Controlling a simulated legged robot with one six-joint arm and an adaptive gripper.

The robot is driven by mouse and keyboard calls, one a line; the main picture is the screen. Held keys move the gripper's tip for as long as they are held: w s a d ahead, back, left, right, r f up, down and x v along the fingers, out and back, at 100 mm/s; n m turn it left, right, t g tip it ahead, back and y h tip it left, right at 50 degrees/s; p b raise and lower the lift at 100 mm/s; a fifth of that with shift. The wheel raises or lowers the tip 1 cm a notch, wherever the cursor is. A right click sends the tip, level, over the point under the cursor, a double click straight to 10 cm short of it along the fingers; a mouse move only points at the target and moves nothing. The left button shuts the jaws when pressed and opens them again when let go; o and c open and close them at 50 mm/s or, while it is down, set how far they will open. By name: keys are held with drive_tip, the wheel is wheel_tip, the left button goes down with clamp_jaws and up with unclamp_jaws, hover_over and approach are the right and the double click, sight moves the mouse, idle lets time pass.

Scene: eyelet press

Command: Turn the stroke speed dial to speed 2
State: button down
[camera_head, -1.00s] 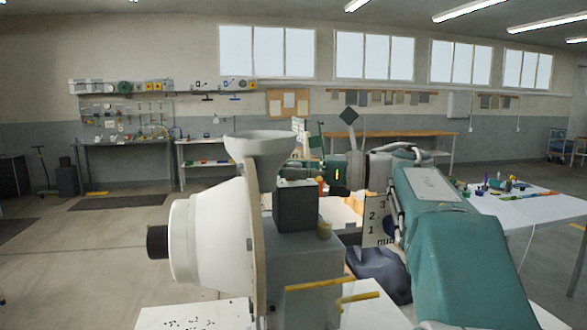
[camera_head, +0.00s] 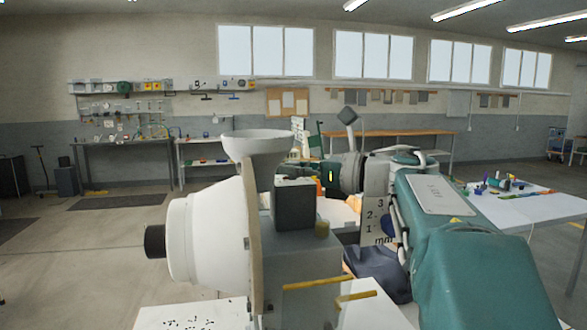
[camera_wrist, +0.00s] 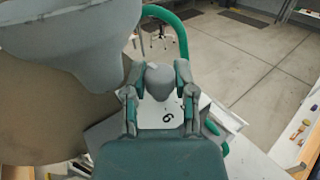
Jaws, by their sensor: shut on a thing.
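The stroke speed dial (camera_wrist: 160,79) shows in the wrist view as a grey knob on a white plate (camera_wrist: 152,113). A dark numeral, a 6 or a 9, shows on the plate below the knob; other marks are hidden. My gripper (camera_wrist: 158,72) has one finger on each side of the knob and is shut on it. I cannot read the dial's setting.
The press has a grey hopper (camera_head: 257,145), a large white rounded housing (camera_head: 205,232) and a dark block (camera_head: 295,205). A plate marked 1, 2, 3 and mm (camera_head: 381,221) stands beside my arm. A white table (camera_head: 530,207) with small items is at the right. Open floor lies left.

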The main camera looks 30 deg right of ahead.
drive_tip(key=m+t+h, duration=0.1)
drive_tip(key=h, duration=0.1)
drive_tip(key=m+t+h, duration=0.1)
drive_tip(key=m+h, duration=0.1)
drive_tip(key=shift+a+r+t+h, duration=0.15)
drive_tip(key=shift+a+t+h, duration=0.05)
drive_tip(key=shift+t+h, duration=0.1)
drive_tip(key=shift+d+m+t+h, duration=0.1)
drive_tip(key=shift+m+t+h, duration=0.4)
drive_tip(key=shift+m+h, duration=1.2)
drive_tip(key=shift+h, duration=0.6)
drive_tip(key=shift+c, duration=2)
unclamp_jaws()
drive_tip(key=shift+w, duration=0.1)
drive_tip(key=shift+n+y, duration=0.3)
drive_tip(key=shift+y, duration=0.2)
